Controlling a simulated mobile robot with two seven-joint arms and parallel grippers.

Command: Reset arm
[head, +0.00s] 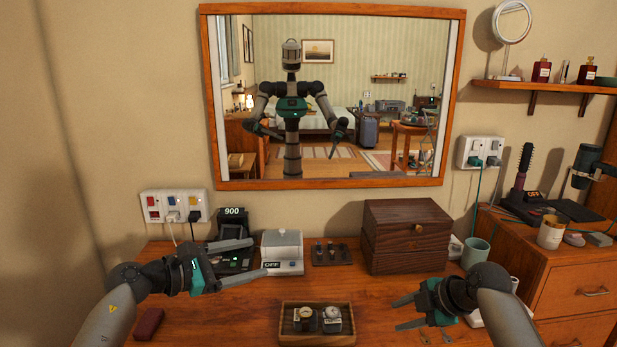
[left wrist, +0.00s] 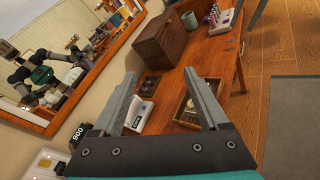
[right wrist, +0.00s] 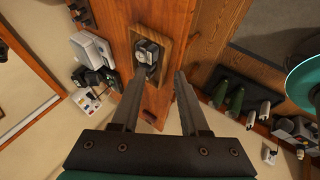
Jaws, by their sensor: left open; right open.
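My left gripper (head: 258,260) is open and empty above the left part of the wooden table, in front of the white box marked OFF (head: 282,252). Its two fingers show apart in the left wrist view (left wrist: 172,95). My right gripper (head: 408,312) is open and empty above the right part of the table. Its fingers also show apart in the right wrist view (right wrist: 157,95). A wooden tray (head: 316,338) with two watches (head: 332,318) lies between the grippers, touched by neither.
A dark wooden box (head: 405,238) stands at the back right of the table, with a green cup (head: 476,252) beside it. A black device reading 900 (head: 232,225) stands at the back left. A dark red case (head: 149,324) lies at the left. A mirror (head: 330,185) hangs behind.

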